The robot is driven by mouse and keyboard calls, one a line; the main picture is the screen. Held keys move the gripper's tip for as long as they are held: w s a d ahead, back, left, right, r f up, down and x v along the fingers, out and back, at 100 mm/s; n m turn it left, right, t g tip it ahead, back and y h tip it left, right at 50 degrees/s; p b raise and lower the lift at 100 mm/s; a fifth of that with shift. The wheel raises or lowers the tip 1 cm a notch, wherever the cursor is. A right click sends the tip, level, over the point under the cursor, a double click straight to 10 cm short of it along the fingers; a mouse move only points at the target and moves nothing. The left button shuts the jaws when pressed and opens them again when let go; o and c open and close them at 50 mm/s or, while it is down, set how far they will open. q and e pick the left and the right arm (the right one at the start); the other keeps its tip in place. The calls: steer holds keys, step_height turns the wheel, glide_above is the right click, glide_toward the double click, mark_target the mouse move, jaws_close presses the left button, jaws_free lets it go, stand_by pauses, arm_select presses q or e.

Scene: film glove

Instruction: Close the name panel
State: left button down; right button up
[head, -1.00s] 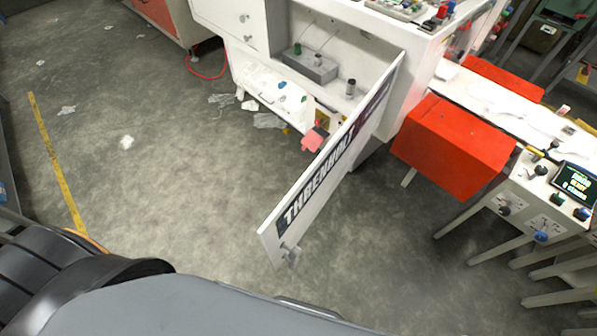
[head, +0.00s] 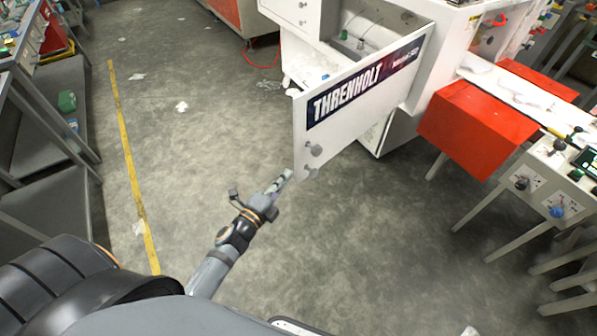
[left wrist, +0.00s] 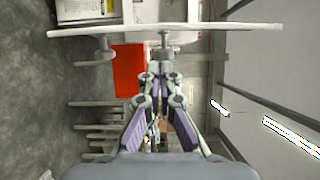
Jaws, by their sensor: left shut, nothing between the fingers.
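The name panel (head: 350,112) is a white hinged door with a dark THRENHOLT label, swung partly open from the white machine (head: 442,55). Its free end, with two grey knobs (head: 314,150), points toward me. My left gripper (head: 286,178) is shut and empty, just left of and below the panel's free edge. In the left wrist view the panel shows edge-on (left wrist: 165,29) as a white strip beyond the shut fingertips (left wrist: 160,75). Whether the fingertips touch the panel I cannot tell. My right gripper is not in view.
A red box-shaped guard (head: 478,125) stands right of the machine, near a white control stand (head: 550,185) on legs. Grey shelving (head: 50,130) stands at the left. The floor (head: 190,150) between is mostly clear, with a yellow line (head: 130,170) and paper scraps.

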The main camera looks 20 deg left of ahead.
mark_target(302, 155)
arm_select(q)
steer(key=p+x, duration=0.2)
steer(key=x, duration=0.7)
steer(key=shift+w+a+f+p, duration=0.15)
steer(key=shift+w+p, duration=0.1)
steer(key=shift+p, duration=0.15)
steer(key=shift+w, duration=0.45)
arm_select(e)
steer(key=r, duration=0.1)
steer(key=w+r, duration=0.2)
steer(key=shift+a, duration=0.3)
